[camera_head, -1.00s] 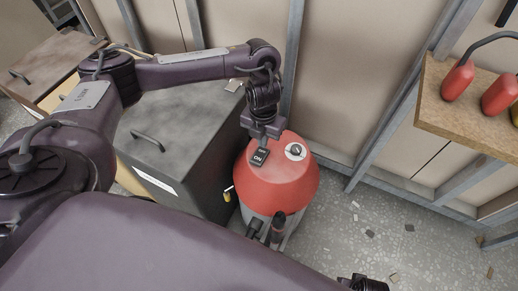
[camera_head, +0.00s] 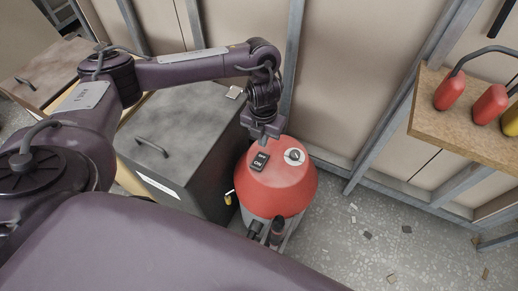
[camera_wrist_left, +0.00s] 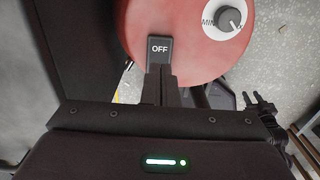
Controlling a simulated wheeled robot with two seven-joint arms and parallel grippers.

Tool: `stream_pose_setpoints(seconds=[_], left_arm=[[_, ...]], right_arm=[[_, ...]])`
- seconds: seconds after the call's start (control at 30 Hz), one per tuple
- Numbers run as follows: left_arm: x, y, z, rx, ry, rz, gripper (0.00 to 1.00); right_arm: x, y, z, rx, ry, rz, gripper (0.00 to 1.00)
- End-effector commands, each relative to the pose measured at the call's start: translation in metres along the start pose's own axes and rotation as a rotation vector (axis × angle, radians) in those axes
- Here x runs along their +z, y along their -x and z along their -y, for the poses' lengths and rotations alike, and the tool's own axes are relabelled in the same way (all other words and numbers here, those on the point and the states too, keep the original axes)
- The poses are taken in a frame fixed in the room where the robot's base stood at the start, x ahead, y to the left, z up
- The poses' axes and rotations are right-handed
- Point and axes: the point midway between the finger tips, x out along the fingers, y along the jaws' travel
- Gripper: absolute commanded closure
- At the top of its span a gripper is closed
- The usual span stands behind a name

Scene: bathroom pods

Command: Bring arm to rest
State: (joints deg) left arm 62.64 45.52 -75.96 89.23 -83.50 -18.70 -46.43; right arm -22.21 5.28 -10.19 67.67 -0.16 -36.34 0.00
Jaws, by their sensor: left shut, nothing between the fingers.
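A red-topped vacuum-like machine (camera_head: 283,190) stands on the floor in the middle of the head view. Its black rocker switch (camera_head: 259,163) carries OFF and ON labels. A white dial (camera_head: 294,156) sits right of it. My left gripper (camera_head: 265,139) is shut and empty, at the machine's back edge just beyond the switch; I cannot tell whether it touches. In the left wrist view the shut fingers (camera_wrist_left: 160,88) point at the switch (camera_wrist_left: 159,52), whose OFF label shows; they hide its ON part. My right gripper is not in view.
A dark grey cabinet (camera_head: 180,140) with a handle stands left of the machine, close beside it. A wooden shelf (camera_head: 450,125) with red and yellow handled objects is at the right. Metal-framed wall panels (camera_head: 350,80) stand behind. The speckled floor (camera_head: 365,225) at right holds only small chips.

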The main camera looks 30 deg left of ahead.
Motion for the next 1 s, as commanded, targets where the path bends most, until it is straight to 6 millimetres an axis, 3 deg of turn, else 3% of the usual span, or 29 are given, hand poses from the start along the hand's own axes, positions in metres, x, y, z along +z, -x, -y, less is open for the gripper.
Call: stream_pose_setpoints(seconds=[0.2,0.77,0.87,0.97,1.0], left_arm=[[0.0,0.006,0.0,0.0,0.0,0.0,1.0],[-0.001,0.004,0.003,-0.004,0.0,0.002,1.0],[-0.004,-0.002,0.023,-0.037,0.002,0.023,1.0],[-0.013,-0.012,0.071,-0.127,0.03,0.076,1.0],[-0.018,-0.015,0.097,-0.18,0.058,0.102,1.0]], right_arm=[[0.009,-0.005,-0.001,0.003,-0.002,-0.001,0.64],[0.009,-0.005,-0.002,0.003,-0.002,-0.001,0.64],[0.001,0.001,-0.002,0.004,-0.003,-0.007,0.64],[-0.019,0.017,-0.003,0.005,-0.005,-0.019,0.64],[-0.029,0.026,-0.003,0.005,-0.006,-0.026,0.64]])
